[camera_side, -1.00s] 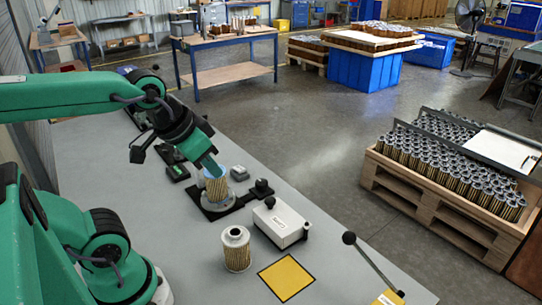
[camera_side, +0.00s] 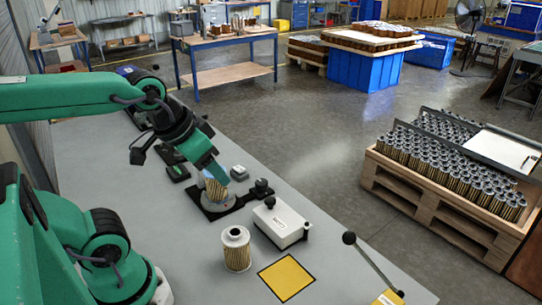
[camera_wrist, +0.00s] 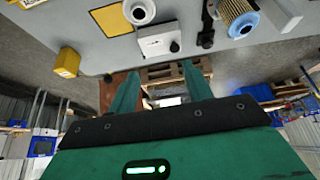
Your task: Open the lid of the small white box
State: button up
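The small white box (camera_side: 282,222) sits on the grey table with its lid shut. In the wrist view the box (camera_wrist: 158,38) lies beyond my fingertips, near the table's edge. My gripper (camera_side: 222,177) is up and to the left of the box in the side view, in front of the cartridge on the black fixture. In the wrist view my gripper (camera_wrist: 158,78) is open, its two green fingers wide apart with nothing between them.
A filter cartridge (camera_side: 237,250) stands left of the box. Another cartridge (camera_side: 215,191) stands on a black fixture (camera_side: 240,203) behind it. A yellow square (camera_side: 286,277) is in front. A black-knobbed lever (camera_side: 372,262) rises at right by a yellow block (camera_side: 388,298).

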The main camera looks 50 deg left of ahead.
jog(key=w, duration=0.1)
jog(key=n+g, duration=0.5)
jog(key=n, duration=0.4)
send_over(270, 199)
jog(key=shift+f, duration=5)
jog(key=shift+f, duration=0.1)
jog(key=shift+f, duration=3.8)
grip_shut()
